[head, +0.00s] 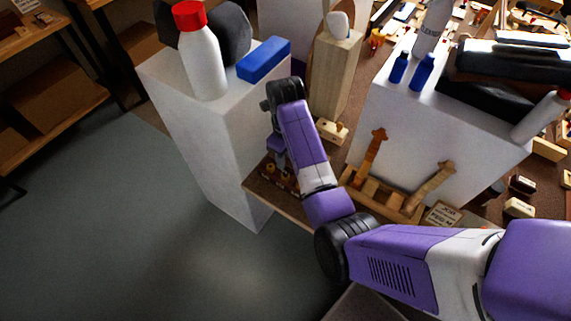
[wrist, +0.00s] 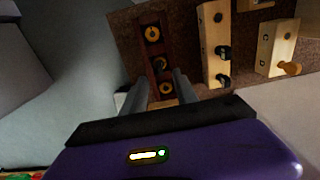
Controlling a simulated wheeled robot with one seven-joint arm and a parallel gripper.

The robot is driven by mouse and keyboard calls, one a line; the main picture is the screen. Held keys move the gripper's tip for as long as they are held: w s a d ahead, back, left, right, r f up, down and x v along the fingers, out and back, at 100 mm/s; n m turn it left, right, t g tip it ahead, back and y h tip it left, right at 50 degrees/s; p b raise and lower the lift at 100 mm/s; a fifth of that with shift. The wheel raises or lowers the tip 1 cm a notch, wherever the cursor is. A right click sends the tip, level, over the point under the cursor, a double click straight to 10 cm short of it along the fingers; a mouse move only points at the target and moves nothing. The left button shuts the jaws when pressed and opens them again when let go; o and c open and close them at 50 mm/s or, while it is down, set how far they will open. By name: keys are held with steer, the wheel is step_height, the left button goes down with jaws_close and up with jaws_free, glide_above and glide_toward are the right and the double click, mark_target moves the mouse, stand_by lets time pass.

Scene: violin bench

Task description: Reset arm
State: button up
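My arm is purple, white and black and reaches from the lower right of the head view to the bench. My gripper (wrist: 162,82) points down at the bench top. Its two grey fingers stand apart in the wrist view, with nothing visible held between them. A dark reddish block (wrist: 151,40) with several round brass-coloured pieces lies just beyond the fingertips. I cannot tell whether the fingers touch it. In the head view my gripper (head: 278,158) is small and partly hidden by the arm, beside the white pedestal.
The white pedestal (head: 180,130) at left carries a red-capped bottle (head: 203,55) and a blue block (head: 264,59). Another white block (head: 430,135) stands right. A wooden rack (head: 385,200) and light wooden blocks (wrist: 214,42) are close by. Open floor (head: 100,240) lies left.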

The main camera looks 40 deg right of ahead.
steer(key=shift+r, duration=0.5)
